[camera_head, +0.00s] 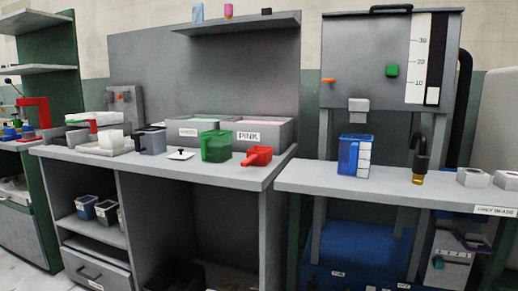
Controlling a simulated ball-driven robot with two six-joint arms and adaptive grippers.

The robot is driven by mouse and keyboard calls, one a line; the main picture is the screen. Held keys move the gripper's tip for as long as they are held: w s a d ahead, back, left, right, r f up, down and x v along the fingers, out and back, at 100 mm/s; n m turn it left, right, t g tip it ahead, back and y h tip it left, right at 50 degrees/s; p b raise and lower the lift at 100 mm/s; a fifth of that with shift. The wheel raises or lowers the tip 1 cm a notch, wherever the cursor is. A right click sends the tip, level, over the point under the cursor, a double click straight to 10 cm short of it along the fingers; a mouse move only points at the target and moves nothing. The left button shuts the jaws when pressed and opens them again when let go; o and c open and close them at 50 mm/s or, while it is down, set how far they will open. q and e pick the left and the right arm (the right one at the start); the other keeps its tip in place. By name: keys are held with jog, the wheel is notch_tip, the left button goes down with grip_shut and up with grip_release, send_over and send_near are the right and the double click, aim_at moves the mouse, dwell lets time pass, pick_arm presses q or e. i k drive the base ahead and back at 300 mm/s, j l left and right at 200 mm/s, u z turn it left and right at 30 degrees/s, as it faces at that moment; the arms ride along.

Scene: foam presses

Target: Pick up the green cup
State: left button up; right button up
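The green cup (216,146) stands upright on the grey workbench (150,166), near its front edge and in front of the labelled bins. It looks like a square-sided jug. A red scoop (257,156) lies just to its right, and a small white lid with a black knob (181,154) lies to its left. Neither of my grippers shows in the head view.
Grey bins labelled GREEN and PINK (265,136) stand behind the cup. A dark grey container (151,140) and a white block on a tray (111,141) are further left. A blue jug (354,155) stands on the right-hand bench (400,186) under a grey hopper (365,60).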

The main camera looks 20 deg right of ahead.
aim_at(216, 145)
jog(key=i+j+z, duration=0.15)
jog(key=z, duration=0.25)
jog(key=i+j+z, duration=0.15)
jog(key=j+z, duration=0.25)
jog(key=i+j+z, duration=0.1)
jog(key=z, duration=0.35)
